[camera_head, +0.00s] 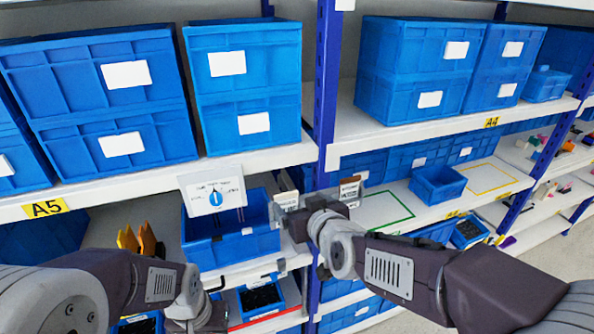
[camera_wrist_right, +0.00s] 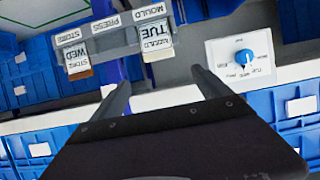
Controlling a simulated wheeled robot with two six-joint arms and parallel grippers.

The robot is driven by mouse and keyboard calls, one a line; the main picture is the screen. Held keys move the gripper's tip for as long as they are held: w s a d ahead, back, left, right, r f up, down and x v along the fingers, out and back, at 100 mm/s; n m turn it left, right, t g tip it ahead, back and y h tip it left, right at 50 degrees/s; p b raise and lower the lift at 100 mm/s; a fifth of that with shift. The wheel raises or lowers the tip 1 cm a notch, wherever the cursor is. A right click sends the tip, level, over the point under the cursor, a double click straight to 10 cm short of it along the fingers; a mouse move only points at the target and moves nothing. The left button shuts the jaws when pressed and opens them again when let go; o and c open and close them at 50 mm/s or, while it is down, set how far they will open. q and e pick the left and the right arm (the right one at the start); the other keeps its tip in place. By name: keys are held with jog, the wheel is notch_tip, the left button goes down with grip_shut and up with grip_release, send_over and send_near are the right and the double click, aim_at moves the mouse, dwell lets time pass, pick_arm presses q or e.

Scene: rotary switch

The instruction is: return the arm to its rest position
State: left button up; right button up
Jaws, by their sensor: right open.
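My right gripper (camera_head: 284,212) is raised in front of the shelf, right of the white switch panel (camera_head: 213,193). In the right wrist view its two fingers (camera_wrist_right: 160,88) are apart with nothing between them. The panel's blue rotary knob (camera_head: 216,198) also shows in the right wrist view (camera_wrist_right: 245,57), to the right of the fingers and apart from them. My right arm (camera_head: 400,270) reaches in from the lower right. My left arm (camera_head: 120,275) is low at the left, and its gripper (camera_head: 198,318) shows only partly at the bottom, so its jaws cannot be made out.
A label bar (camera_wrist_right: 120,38) with hanging day tags is close ahead of the right fingers. Blue bins (camera_head: 245,85) fill the shelves. A blue shelf post (camera_head: 325,85) stands just behind the right gripper. A small blue bin (camera_head: 437,184) sits on the right-hand shelf.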

jog(key=s+d+f+m+g+h+b, duration=0.15)
jog(key=d+f+b, duration=0.5)
jog(key=f, duration=0.65)
jog(key=s+d+f+m+g+h+b, duration=0.1)
jog(key=s+d+f+g+h+b, duration=0.15)
jog(key=d+f+b, duration=0.7)
jog(key=s+f+m+g+p, duration=0.1)
jog(key=s+f+g+p, duration=0.3)
jog(key=s+f+g, duration=0.3)
jog(key=s+f, duration=0.4)
jog(key=s, duration=0.3)
jog(key=shift+s+a+f+g, duration=0.15)
jog(key=shift+s+a+g, duration=0.15)
jog(key=shift+a, duration=0.05)
jog(key=shift+w, duration=0.1)
